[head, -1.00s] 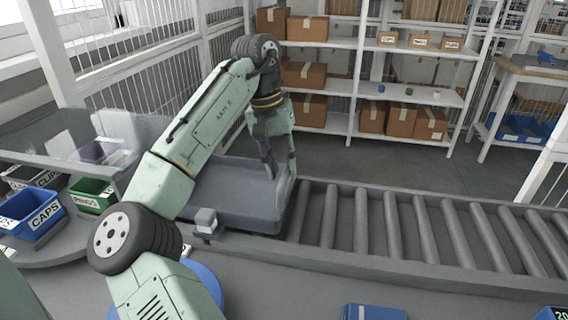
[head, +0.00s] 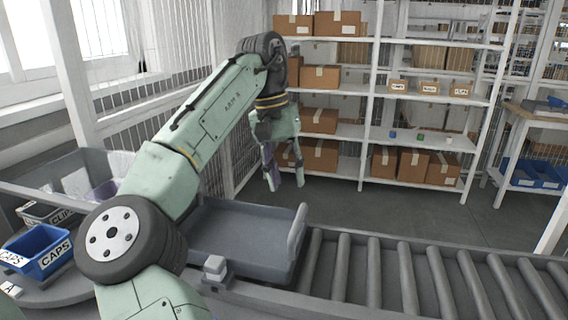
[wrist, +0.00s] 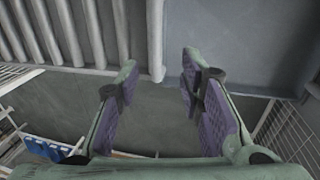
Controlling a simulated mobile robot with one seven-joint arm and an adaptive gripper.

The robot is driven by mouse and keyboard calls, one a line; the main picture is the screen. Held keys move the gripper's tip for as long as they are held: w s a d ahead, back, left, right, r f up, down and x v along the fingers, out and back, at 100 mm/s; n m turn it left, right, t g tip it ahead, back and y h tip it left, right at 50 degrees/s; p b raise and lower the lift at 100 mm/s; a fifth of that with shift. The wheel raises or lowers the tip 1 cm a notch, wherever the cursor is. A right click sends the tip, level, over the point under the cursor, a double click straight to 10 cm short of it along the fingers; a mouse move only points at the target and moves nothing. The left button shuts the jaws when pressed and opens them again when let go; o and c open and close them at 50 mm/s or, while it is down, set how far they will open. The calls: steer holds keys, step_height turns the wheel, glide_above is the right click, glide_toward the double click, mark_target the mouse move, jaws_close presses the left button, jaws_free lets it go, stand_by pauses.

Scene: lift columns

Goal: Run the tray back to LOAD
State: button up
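The grey tray (head: 235,235) sits at the left end of the roller conveyor. It looks empty where I can see it, and part of its left side is hidden behind my arm. Its raised right end bar (head: 297,231) stands up beside the rollers. My gripper (head: 286,186) is open and empty, fingers pointing down, beyond the tray's far edge near that bar and apart from it. In the wrist view my gripper (wrist: 158,78) shows a clear gap between purple pads, with the tray (wrist: 223,50) and its end bar (wrist: 155,38) past the fingertips. No LOAD label is readable.
Bare rollers (head: 404,275) run right from the tray. A small grey block (head: 215,267) stands on the near conveyor rail. A blue CAPS bin (head: 38,250) is at the left. Shelves with cartons (head: 320,122) stand behind, across open floor.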

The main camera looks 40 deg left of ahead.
steer(key=shift+s+a+r, duration=0.1)
steer(key=shift+a+r, duration=0.05)
steer(key=shift+r, duration=0.5)
steer(key=shift+a+r, duration=0.1)
steer(key=shift+r, duration=0.55)
